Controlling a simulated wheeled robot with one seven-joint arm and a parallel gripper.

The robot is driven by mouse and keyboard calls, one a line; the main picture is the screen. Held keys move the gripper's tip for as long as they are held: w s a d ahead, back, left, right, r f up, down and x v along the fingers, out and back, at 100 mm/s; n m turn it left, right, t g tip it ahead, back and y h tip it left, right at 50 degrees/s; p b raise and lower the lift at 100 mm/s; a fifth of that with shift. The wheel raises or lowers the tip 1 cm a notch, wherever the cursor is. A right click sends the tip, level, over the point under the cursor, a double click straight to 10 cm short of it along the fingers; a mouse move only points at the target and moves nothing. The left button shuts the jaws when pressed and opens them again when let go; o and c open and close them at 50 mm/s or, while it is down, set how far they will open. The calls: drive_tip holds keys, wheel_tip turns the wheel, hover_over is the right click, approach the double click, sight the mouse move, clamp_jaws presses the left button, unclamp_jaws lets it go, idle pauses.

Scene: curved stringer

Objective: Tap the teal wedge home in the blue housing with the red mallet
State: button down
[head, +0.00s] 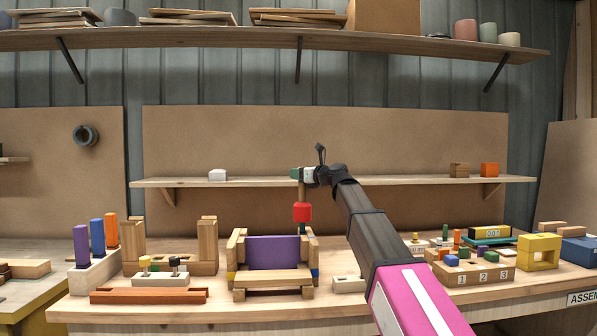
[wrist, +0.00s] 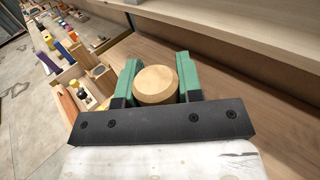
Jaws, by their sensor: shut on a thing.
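The red mallet (head: 302,212) hangs head down from my gripper (head: 303,174). My gripper is shut on its wooden handle. The handle's round end (wrist: 155,85) sits between the two green jaws in the wrist view.
A low shelf (head: 400,180) runs behind my gripper, with a white block (head: 218,175) and an orange block (head: 489,170). Wooden blocks with colored pegs (head: 97,236) stand left of the frame. A numbered block (head: 480,276) and a yellow block (head: 538,251) stand right.

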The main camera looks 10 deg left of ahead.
drive_tip(key=shift+r, duration=2)
wheel_tip(320, 180, up, 4)
